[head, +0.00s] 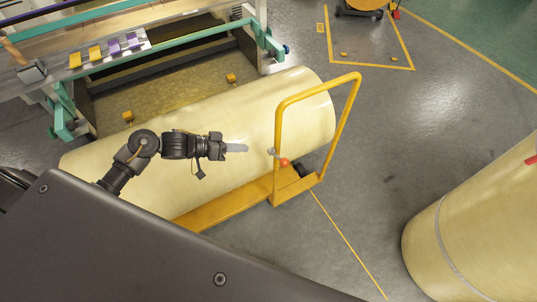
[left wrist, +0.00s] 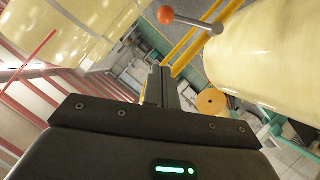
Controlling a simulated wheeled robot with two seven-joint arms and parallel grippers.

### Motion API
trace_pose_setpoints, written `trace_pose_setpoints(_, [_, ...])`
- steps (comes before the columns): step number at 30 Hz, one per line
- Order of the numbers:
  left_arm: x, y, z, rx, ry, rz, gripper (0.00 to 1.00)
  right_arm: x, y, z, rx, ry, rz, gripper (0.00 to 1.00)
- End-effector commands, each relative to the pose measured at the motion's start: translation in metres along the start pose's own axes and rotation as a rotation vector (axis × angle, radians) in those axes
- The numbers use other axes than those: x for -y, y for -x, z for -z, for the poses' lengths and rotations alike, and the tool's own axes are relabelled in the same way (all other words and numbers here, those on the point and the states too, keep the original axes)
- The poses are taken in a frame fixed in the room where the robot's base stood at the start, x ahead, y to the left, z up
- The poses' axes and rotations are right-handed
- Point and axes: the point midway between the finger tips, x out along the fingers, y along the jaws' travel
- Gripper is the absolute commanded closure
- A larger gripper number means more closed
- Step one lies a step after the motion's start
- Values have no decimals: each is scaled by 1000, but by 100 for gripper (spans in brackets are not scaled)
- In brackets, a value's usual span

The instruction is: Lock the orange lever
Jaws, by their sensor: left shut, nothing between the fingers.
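The lever's orange ball knob (head: 284,162) sits by the yellow frame of a cart, at the near upright. In the left wrist view the orange knob (left wrist: 165,15) is at the top, on a grey metal rod (left wrist: 196,23) that runs right to a rounded end. My left gripper (head: 243,148) is in front of the large pale roll, pointing right at the lever, a short gap away from it. Its fingers are together and empty; they also show in the left wrist view (left wrist: 162,75), below the knob. My right gripper is not in either view.
A large pale roll (head: 250,115) lies on the yellow cart (head: 235,203) with its tall handle frame (head: 343,110). Another roll (head: 480,240) stands at the lower right. A teal-framed machine (head: 180,45) is at the upper left. Grey floor (head: 400,130) is clear to the right.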

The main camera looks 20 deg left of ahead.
Motion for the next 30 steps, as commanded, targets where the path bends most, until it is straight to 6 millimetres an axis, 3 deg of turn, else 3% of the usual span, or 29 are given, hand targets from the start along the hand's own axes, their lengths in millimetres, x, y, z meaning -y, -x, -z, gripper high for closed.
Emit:
trace_pose_setpoints(5, [-1, -17, 2, -4, 3, -2, 100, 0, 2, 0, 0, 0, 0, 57])
trace_pose_setpoints(18, [-1, -104, 0, -1, 3, -1, 100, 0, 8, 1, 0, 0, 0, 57])
trace_pose_setpoints(24, [0, -120, -21, 1, 2, 0, 100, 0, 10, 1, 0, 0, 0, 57])
trace_pose_setpoints(30, [0, -127, -28, -1, 0, 1, 100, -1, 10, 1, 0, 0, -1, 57])
